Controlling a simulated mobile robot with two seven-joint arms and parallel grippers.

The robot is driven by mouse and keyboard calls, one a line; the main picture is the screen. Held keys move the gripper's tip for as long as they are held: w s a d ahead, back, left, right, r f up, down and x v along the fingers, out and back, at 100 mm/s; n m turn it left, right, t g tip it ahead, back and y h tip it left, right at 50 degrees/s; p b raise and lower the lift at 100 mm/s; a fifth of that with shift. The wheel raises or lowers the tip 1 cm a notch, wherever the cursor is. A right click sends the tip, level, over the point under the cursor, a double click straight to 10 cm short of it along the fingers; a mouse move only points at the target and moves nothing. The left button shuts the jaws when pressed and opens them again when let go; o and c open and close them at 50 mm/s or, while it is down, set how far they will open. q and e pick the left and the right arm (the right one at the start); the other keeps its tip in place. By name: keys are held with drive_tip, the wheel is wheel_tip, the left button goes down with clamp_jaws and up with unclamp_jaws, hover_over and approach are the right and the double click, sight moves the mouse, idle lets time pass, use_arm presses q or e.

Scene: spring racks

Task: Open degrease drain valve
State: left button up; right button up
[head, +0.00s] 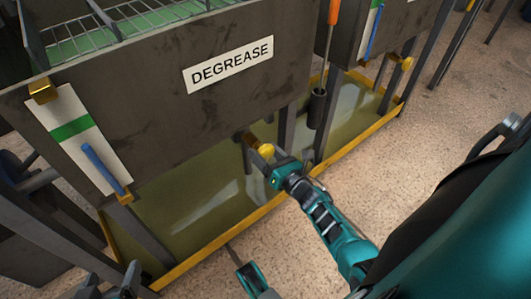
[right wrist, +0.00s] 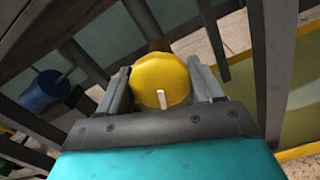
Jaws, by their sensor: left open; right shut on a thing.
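The DEGREASE tank (head: 150,120) is a dark box with a white label (head: 229,65). Its drain valve has a round yellow knob (head: 266,151) on a brassy stub low at the tank's front right. My right gripper (head: 272,163) is shut on this knob. In the right wrist view the knob (right wrist: 160,80) sits between the two grey fingers (right wrist: 155,92), with a short white mark on its face pointing roughly up and down. My left gripper (head: 234,255) is low in the head view, apart from the tank, with nothing seen in it; its fingers show only narrowly.
A yellow-edged drip tray (head: 210,252) with greenish liquid lies under the tank. Dark legs (head: 286,125) stand near my right gripper. An orange-handled tool (head: 332,12) hangs on the right. Another tank has its own yellow knob (head: 407,63). The speckled floor is open at right.

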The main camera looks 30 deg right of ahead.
use_arm(q)
drive_tip(key=shift+s+f, duration=0.15)
use_arm(e)
drive_tip(key=o, duration=1.1)
drive_tip(key=shift+c, duration=0.2)
use_arm(q)
drive_tip(key=shift+a+r+p, duration=0.35)
drive_tip(key=shift+r+p, duration=0.25)
drive_tip(key=shift+p, duration=0.45)
use_arm(e)
drive_tip(key=s+d, duration=0.1)
drive_tip(key=s, duration=1.2)
drive_tip(key=shift+w, duration=0.1)
